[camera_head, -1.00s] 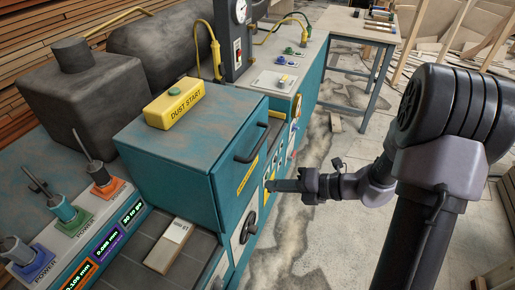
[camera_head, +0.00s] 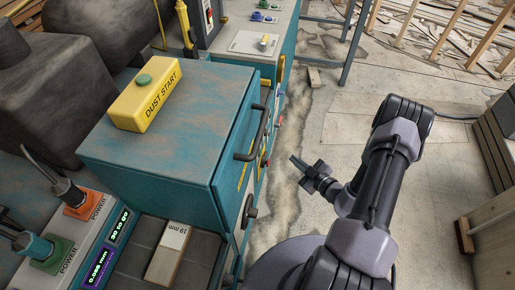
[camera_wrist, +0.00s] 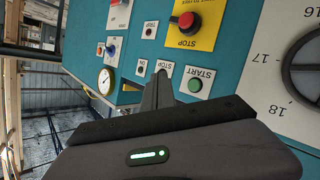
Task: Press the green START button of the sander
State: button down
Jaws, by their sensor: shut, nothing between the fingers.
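The green START button (camera_wrist: 195,85) sits on a white plate marked START on the teal sander panel in the wrist view. The label appears upside down. My gripper (camera_wrist: 162,75) is shut and empty, its fingertips just left of the button in that picture. In the head view my gripper (camera_head: 294,160) is to the right of the teal sander (camera_head: 160,130), with floor showing between them. The START button is not visible in the head view, where the panel is seen nearly edge-on.
A red STOP button (camera_wrist: 187,20) on a yellow plate is above START in the wrist view, with a handwheel (camera_wrist: 308,72) at right. A yellow DUST START box (camera_head: 148,95) with its own green button sits on top. Open floor (camera_head: 310,130) lies to the right.

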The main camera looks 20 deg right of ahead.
jog(key=w+a, duration=0.5)
jog(key=a, duration=0.2)
jog(key=shift+a, duration=0.15)
jog(key=shift+a, duration=0.1)
dwell(2.0)
jog(key=shift+w+a, duration=0.15)
jog(key=shift+a, duration=0.1)
